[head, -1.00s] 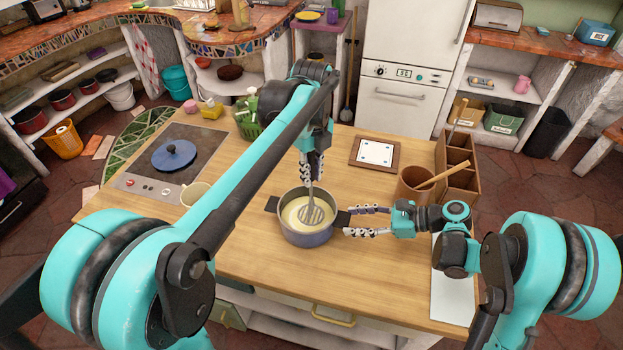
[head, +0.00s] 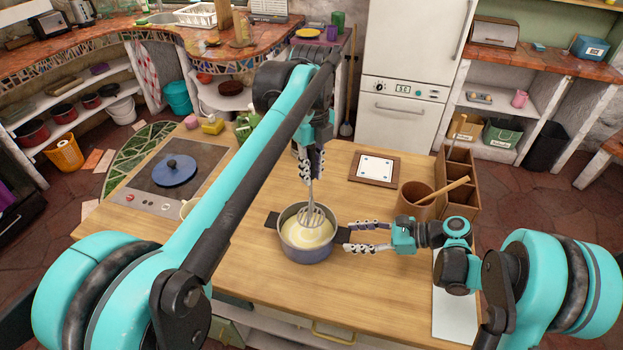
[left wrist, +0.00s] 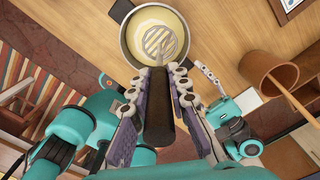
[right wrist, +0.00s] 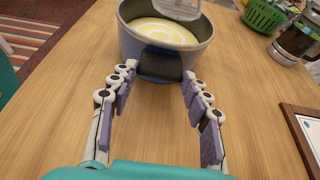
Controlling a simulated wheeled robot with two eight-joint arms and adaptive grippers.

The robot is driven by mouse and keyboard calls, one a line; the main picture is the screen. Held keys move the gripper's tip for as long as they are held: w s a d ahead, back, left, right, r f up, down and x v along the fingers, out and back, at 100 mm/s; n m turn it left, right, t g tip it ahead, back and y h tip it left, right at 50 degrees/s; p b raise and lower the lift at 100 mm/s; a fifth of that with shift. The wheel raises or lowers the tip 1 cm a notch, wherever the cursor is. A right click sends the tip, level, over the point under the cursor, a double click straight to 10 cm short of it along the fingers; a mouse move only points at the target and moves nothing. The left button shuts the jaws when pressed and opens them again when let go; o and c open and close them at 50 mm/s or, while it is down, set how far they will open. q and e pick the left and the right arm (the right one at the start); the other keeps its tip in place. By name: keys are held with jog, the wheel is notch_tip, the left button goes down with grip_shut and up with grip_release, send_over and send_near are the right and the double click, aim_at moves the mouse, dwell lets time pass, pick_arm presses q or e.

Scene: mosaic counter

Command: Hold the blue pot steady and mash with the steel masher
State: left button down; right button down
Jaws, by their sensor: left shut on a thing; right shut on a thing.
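The blue pot (head: 306,254) stands on the wooden counter with pale yellow mash (head: 300,239) inside. My left gripper (head: 311,178) is above the pot, shut on the dark handle (left wrist: 159,115) of the steel masher. The masher head (head: 311,216) points down over the mash, its wires showing; whether it touches the mash is hard to tell. My right gripper (head: 348,236) is at the pot's right side, its fingers on both sides of the dark side handle (right wrist: 160,64), shut on it. The pot sits upright.
A hob with a blue lid (head: 174,170) is at the left, with a partly hidden cream mug (head: 187,207). A brown utensil crock (head: 414,200), a wooden divider box (head: 458,190) and a framed tile (head: 375,168) stand right. The counter in front of the pot is clear.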

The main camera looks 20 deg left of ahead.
dwell(0.3)
jog(key=c, duration=0.6)
grip_release()
jog(key=shift+c, duration=0.2)
jog(key=v, duration=1.2)
